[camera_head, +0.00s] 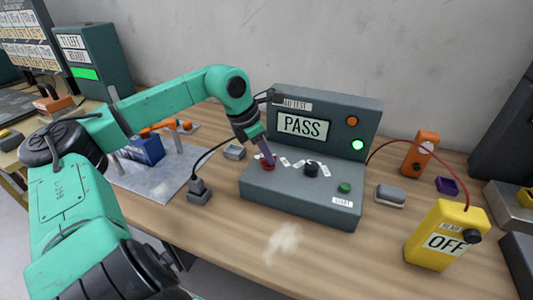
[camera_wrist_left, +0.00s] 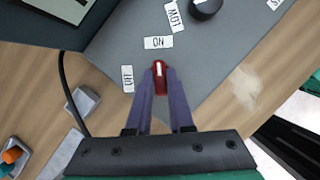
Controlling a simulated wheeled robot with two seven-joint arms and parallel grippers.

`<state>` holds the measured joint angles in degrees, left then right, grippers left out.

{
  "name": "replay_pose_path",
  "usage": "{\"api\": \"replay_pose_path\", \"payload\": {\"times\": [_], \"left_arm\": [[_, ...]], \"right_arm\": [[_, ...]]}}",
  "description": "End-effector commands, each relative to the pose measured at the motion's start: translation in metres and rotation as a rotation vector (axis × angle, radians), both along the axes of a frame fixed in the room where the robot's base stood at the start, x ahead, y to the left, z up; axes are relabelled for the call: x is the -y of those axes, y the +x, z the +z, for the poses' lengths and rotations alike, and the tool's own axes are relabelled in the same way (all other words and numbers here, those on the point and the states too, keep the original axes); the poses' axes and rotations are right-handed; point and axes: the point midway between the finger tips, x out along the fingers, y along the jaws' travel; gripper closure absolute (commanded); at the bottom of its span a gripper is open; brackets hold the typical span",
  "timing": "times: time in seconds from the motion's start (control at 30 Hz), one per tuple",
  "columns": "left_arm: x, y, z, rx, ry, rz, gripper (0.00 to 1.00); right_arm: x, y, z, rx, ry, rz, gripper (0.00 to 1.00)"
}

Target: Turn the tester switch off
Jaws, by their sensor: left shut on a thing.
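The grey tester (camera_head: 300,195) stands on the bench, its screen (camera_head: 302,125) reading PASS. Its red switch knob (camera_wrist_left: 160,76) is at the left of the sloped panel. The knob's white mark points toward the ON label (camera_wrist_left: 158,42); the OFF label (camera_wrist_left: 127,78) is to its left in the left wrist view. My left gripper (camera_wrist_left: 160,90) is shut on the red knob, one purple finger on each side. In the head view the left gripper (camera_head: 267,158) reaches down to the panel and partly hides the knob. My right gripper is out of view.
The panel also has a black knob (camera_head: 311,169) and a green START button (camera_head: 344,187). A green lamp (camera_head: 358,145) glows below an orange one (camera_head: 351,121). A yellow box marked OFF (camera_head: 440,235) stands at right. A black cable plug (camera_head: 199,189) sits left of the tester.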

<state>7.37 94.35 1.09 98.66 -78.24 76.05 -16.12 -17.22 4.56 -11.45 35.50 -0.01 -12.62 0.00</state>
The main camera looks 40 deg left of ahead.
Motion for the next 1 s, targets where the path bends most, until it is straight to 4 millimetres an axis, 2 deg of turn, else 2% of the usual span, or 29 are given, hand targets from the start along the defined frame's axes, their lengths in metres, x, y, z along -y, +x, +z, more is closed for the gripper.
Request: {"api": "replay_pose_path", "payload": {"times": [0.27,0.57,1.0], "left_arm": [[0.0,-0.001,-0.001,0.001,0.005,0.122,1.0],[0.001,-0.001,-0.002,0.0,0.007,0.376,1.0],[0.004,0.0,-0.005,0.004,0.007,0.794,1.0]], "right_arm": [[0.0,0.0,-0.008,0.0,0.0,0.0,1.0],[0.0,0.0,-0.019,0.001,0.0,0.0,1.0],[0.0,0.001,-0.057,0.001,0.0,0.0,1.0]]}}
